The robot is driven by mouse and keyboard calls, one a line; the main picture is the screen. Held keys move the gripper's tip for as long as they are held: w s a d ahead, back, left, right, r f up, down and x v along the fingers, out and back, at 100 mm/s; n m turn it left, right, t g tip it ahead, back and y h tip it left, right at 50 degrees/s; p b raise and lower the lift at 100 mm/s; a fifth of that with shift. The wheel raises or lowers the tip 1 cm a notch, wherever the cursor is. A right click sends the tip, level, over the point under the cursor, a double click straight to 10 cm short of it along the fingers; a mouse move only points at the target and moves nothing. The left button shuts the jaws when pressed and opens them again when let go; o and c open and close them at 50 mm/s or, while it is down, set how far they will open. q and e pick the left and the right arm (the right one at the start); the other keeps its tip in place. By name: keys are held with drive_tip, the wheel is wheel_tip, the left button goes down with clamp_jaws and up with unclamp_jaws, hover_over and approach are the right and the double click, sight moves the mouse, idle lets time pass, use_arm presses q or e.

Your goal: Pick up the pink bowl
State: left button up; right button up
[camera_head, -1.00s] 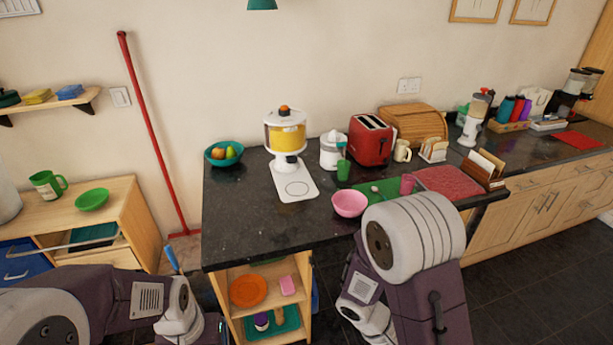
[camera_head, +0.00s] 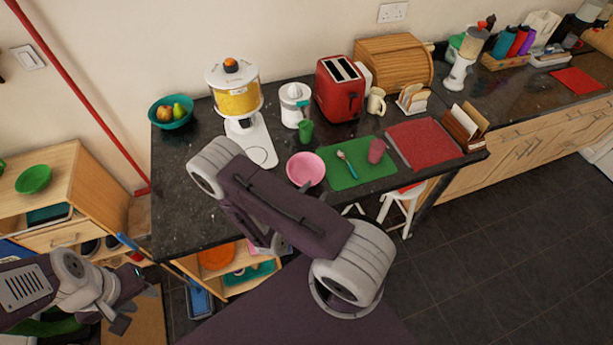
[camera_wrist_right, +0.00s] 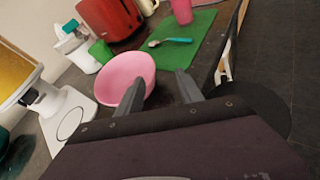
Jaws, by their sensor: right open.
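The pink bowl (camera_head: 305,168) stands upright and looks empty on the dark counter, at the left edge of the green mat. In the right wrist view the bowl (camera_wrist_right: 124,74) lies ahead of my right gripper (camera_wrist_right: 159,88). That gripper is open and empty; its left finger overlaps the bowl in the picture and its right finger is over the counter beside it.
The green mat (camera_head: 362,178) holds a spoon (camera_head: 346,164) and a pink cup (camera_head: 376,151). A green cup (camera_head: 305,131), a white juicer (camera_head: 294,104), a yellow dispenser (camera_head: 234,95) and a red toaster (camera_head: 339,88) stand behind the bowl. The counter's front-left is bare.

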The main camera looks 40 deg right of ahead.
drive_tip(key=x, duration=0.1)
drive_tip(key=p+x, duration=0.1)
drive_tip(key=x, duration=0.1)
drive_tip(key=p+x, duration=0.1)
drive_tip(key=shift+s+d+r, duration=0.1)
drive_tip(key=shift+s+d, duration=0.05)
drive_tip(key=shift+d, duration=0.3)
drive_tip(key=shift+w+d+f, duration=0.3)
drive_tip(key=shift+d+f, duration=0.05)
drive_tip(key=shift+d, duration=0.05)
drive_tip(key=shift+a+r, duration=0.1)
drive_tip(key=c, duration=0.9)
drive_tip(key=shift+s+a, duration=0.1)
clamp_jaws()
drive_tip(key=o, duration=0.9)
unclamp_jaws()
